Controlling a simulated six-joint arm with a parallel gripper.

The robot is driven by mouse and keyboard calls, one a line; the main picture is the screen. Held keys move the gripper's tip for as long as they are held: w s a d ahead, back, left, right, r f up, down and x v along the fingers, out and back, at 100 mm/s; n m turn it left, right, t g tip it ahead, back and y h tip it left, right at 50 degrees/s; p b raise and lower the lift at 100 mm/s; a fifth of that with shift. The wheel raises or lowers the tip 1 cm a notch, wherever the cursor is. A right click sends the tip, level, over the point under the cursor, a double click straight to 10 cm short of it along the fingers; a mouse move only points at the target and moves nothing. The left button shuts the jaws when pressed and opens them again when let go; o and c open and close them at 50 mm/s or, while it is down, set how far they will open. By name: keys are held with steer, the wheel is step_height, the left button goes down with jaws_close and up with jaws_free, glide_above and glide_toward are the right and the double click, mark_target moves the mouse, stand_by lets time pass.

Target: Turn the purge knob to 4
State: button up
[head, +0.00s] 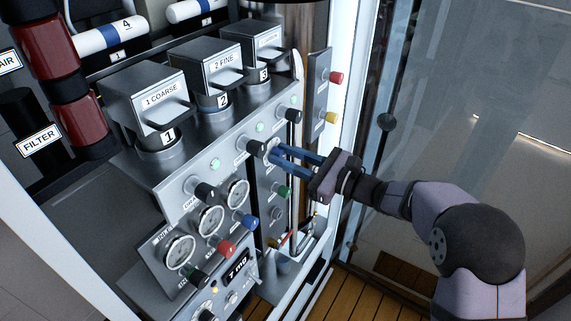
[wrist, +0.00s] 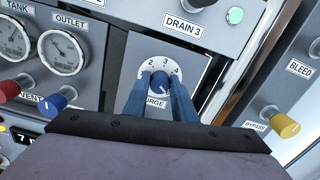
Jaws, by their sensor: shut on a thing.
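The purge knob (wrist: 160,82) is a small blue round knob on a white dial with the numbers 2, 3 and 4 showing. The dial (wrist: 148,67) sits on a grey plate, and its label is partly covered, with "URGE" readable. A pale mark on the knob points up toward the 3 and 4 side; I cannot tell exactly where it stands. My gripper (wrist: 160,90) has its two blue fingers on either side of the knob, shut on it. In the head view my gripper (head: 277,153) reaches the panel from the right, and its fingers hide most of the knob.
Black drain knobs (head: 257,116) stick out above and left of the dial. A yellow bypass knob (wrist: 284,126) is to the right. Free room lies right of the panel.

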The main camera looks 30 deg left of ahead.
steer(key=n+b, duration=0.3)
steer(key=b, duration=0.3)
steer(key=n+b, duration=0.3)
steer(key=b, duration=0.2)
steer(key=f+n+b, duration=0.1)
steer(key=n+b, duration=0.2)
steer(key=b, duration=0.3)
steer(key=shift+s+b, duration=0.15)
steer(key=shift+b, duration=0.2)
steer(key=n+b, duration=0.2)
steer(key=b, duration=0.1)
steer(key=n+b, duration=0.2)
steer(key=b, duration=0.1)
steer(key=n+b, duration=0.2)
steer(key=b, duration=0.1)
steer(key=shift+r+n+b, duration=0.25)
steer(key=shift+n+b, duration=0.05)
steer(key=shift+n, duration=0.1)
steer(key=o, duration=1)
steer(key=shift+r, duration=0.1)
steer(key=shift+o, duration=0.2)
